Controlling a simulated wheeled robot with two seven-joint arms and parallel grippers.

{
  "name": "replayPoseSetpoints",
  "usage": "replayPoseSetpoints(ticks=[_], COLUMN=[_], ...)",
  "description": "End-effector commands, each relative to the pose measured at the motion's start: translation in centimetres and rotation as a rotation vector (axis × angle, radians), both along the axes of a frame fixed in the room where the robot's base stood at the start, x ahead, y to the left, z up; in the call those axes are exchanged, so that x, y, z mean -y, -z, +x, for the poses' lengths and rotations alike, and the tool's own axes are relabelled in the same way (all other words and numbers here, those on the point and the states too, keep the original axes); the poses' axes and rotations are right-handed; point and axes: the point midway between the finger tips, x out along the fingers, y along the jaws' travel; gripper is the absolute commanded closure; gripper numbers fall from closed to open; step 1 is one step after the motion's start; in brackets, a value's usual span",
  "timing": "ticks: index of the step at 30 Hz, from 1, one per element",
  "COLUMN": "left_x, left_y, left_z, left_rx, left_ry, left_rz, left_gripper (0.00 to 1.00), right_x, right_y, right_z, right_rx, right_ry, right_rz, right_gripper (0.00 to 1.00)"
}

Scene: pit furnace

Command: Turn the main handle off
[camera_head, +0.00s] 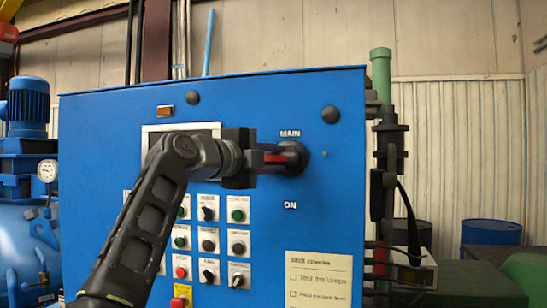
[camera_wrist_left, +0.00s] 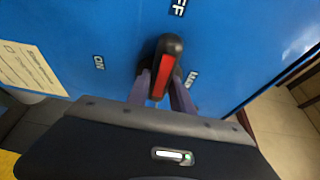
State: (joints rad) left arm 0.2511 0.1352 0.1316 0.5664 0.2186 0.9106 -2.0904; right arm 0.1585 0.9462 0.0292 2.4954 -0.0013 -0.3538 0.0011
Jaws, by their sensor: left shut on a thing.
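The main handle (camera_head: 291,157) is a black rotary knob with a red stripe on the blue control panel (camera_head: 330,215). "MAIN" is printed above it and "ON" below it in the head view. My left gripper (camera_head: 268,158) comes from the left and is shut on the handle. In the left wrist view the handle (camera_wrist_left: 167,65) shows its red face between the fingers of my left gripper (camera_wrist_left: 162,92). There "OFF" is at the top edge, "ON" to the left and "MAIN" to the right. My right gripper is not in view.
Several small switches and buttons (camera_head: 208,242) and a screen (camera_head: 195,129), partly hidden by my arm, lie left of the handle. A paper checklist (camera_head: 320,277) is below.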

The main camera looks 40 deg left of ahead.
Motion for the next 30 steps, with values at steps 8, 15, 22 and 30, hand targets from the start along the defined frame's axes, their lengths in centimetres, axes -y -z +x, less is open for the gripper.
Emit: replayPoseSetpoints(ticks=[8,15,22,30], left_x=[-0.1,0.0,0.0,-0.2], left_y=[0.0,0.0,0.0,0.3], left_z=[0.0,0.0,-0.1,-3.1], left_rx=[-0.001,0.0,0.0,0.003], left_ry=[-0.002,-0.001,-0.001,-0.003], left_rz=[0.005,0.003,0.002,0.003], left_gripper=[0.66,0.51,0.51,0.51], right_x=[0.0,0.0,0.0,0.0], right_y=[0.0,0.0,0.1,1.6], right_z=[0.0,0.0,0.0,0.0], right_rx=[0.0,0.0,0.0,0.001], right_ry=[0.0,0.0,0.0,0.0], right_rz=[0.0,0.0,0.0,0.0], right_gripper=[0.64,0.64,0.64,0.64])
